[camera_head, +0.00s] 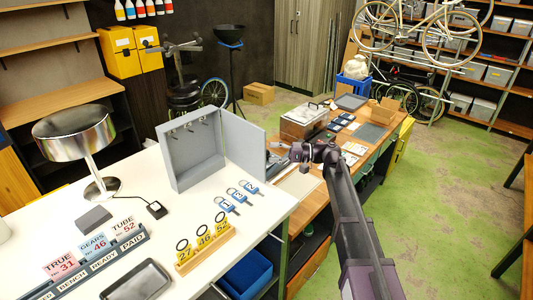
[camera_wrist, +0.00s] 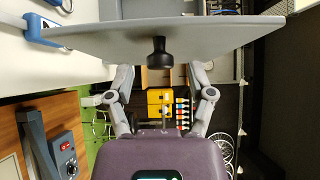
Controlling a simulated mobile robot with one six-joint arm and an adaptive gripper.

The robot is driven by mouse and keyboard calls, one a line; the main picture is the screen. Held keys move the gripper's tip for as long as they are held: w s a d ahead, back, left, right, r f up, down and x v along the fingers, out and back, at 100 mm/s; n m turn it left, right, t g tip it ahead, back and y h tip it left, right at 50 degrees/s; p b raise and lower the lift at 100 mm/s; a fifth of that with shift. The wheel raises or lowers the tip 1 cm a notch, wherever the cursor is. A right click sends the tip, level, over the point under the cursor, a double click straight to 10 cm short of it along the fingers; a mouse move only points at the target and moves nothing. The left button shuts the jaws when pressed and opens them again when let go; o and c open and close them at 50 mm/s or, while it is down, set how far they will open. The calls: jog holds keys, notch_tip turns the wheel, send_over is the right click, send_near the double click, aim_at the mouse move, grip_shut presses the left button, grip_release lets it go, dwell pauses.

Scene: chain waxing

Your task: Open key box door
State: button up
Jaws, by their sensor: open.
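The grey key box (camera_head: 190,152) stands on the white table, its inside showing with several hooks and keys hung near the top. Its door (camera_head: 245,146) is swung wide open to the right. In the wrist view the door (camera_wrist: 220,32) is a grey panel seen close, with a black knob (camera_wrist: 160,56) on it. My gripper (camera_wrist: 160,76) is open, its fingers apart on either side of the knob, not visibly closed on it. In the head view my gripper (camera_head: 276,158) is at the door's right edge, partly hidden behind it.
Blue-tagged keys (camera_head: 237,196) lie before the box. A wooden stand (camera_head: 206,249) holds yellow tags. A lamp (camera_head: 75,135) stands left and a black tray (camera_head: 137,281) in front. The wooden workbench (camera_head: 310,187) at right carries a metal case (camera_head: 303,122) and tools.

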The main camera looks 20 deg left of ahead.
aim_at(246, 144)
jog(key=shift+x, duration=1.15)
grip_shut()
